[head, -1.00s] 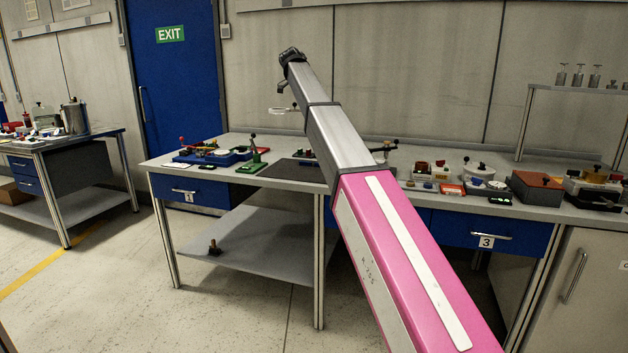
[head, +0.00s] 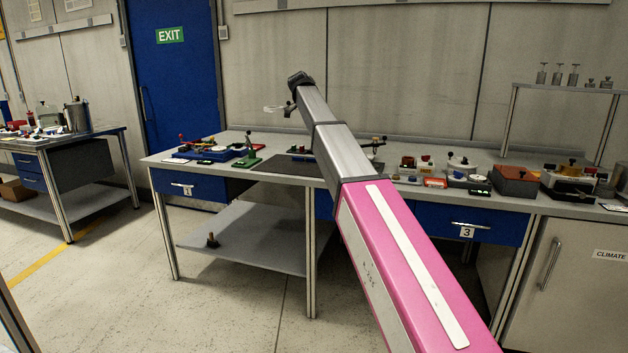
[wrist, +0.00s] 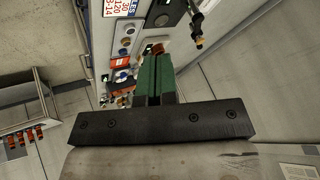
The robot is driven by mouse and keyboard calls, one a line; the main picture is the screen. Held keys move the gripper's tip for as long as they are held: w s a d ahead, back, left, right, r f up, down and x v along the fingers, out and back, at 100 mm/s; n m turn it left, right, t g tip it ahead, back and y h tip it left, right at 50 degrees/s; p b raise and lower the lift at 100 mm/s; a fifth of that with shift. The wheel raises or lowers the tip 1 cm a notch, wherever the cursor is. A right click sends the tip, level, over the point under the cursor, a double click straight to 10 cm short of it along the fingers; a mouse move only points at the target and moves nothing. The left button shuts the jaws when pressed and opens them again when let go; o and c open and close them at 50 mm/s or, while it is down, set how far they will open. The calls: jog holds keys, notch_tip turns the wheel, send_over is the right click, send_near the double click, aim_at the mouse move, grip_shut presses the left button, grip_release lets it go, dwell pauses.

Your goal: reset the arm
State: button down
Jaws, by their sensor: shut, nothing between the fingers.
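My arm reaches up and away from the lower right of the head view, with a pink link and grey links ending in a dark joint high above the bench (head: 262,187). My gripper (wrist: 153,80) shows in the wrist view as two green fingers side by side, shut with nothing between them, in front of a dark mounting bar. The fingers point towards a pale panel (wrist: 112,55) with buttons and coloured parts beyond, apart from it as far as I can tell. In the head view I cannot make out the fingers clearly.
The bench carries a green stand (head: 248,152), a brown box (head: 515,181) and several small items. A raised shelf (head: 570,89) stands at the right. Another workbench (head: 95,132) is at the left, beside a blue door (head: 180,85). Open floor (head: 110,280) lies at lower left.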

jog(key=s+d+f+n+g+y, duration=0.1)
jog(key=s+d+f+n, duration=0.4)
jog(key=f, duration=0.7)
jog(key=s+d+f+g, duration=0.1)
jog(key=s+d+f, duration=0.1)
jog(key=s+f, duration=0.7)
jog(key=s+d+f+n+g+y, duration=0.1)
jog(key=s+d+f+n, duration=0.25)
jog(key=f, duration=1.05)
jog(key=s+d+f+n+g+y, duration=0.1)
jog(key=s+d+f+n, duration=0.2)
jog(key=s+f, duration=0.6)
jog(key=s+d+f+n+g+y, duration=0.1)
jog(key=s+d+f+n+y, duration=0.1)
jog(key=s+f, duration=0.8)
jog(key=s+d+n, duration=0.1)
jog(key=s+n, duration=0.1)
jog(key=s, duration=0.5)
jog(key=shift+d+f, duration=0.2)
jog(key=shift+d, duration=0.1)
